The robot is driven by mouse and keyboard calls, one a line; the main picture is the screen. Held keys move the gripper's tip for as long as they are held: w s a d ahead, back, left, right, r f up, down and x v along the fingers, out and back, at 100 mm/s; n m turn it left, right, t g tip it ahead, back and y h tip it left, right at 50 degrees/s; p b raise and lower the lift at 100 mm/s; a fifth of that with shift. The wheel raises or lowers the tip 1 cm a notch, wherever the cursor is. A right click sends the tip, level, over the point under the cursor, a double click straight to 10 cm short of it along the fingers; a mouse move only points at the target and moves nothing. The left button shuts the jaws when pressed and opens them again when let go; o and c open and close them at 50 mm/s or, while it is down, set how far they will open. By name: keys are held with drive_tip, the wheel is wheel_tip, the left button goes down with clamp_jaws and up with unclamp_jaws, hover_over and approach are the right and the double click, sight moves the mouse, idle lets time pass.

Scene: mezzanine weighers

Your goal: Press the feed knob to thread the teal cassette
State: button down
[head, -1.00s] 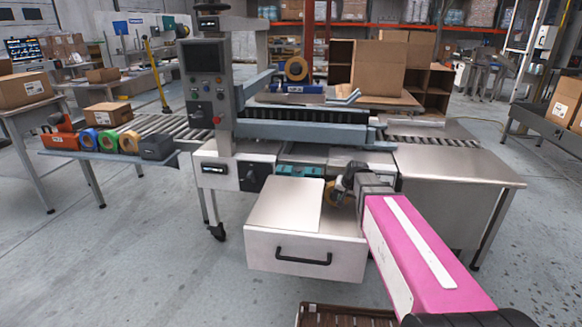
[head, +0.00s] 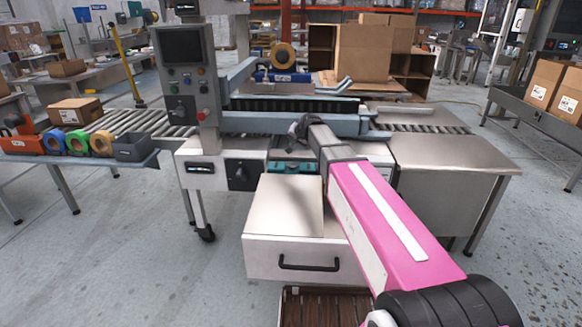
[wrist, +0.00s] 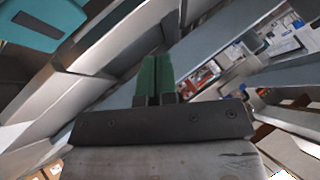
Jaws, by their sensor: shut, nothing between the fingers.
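The teal cassette (head: 292,166) shows as a teal strip in the machine's opening above the open drawer, partly hidden by my arm. A teal part with a dark slot (wrist: 42,22) is at the upper left of the wrist view. A black knob (head: 241,175) is on the machine's white front panel, left of the teal strip; I cannot tell whether it is the feed knob. My gripper (head: 297,128) is above and in front of the teal strip, near the machine's blue-grey rail. In the wrist view its green fingers (wrist: 155,72) are shut and empty.
The white drawer (head: 300,260) stands open below my arm. A control panel (head: 183,75) rises at the left. A blue-grey rail (head: 290,123) crosses behind my gripper. A tape roll (head: 282,56) sits on top. The steel table (head: 450,152) at the right is clear.

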sight(294, 166)
drive_tip(key=shift+f, duration=0.1)
drive_tip(key=shift+f, duration=4.35)
drive_tip(key=shift+f, duration=0.15)
drive_tip(key=shift+f, duration=0.25)
drive_tip(key=shift+f, duration=0.8)
drive_tip(key=shift+r, duration=1.2)
drive_tip(key=shift+r, duration=0.15)
drive_tip(key=shift+r, duration=2.4)
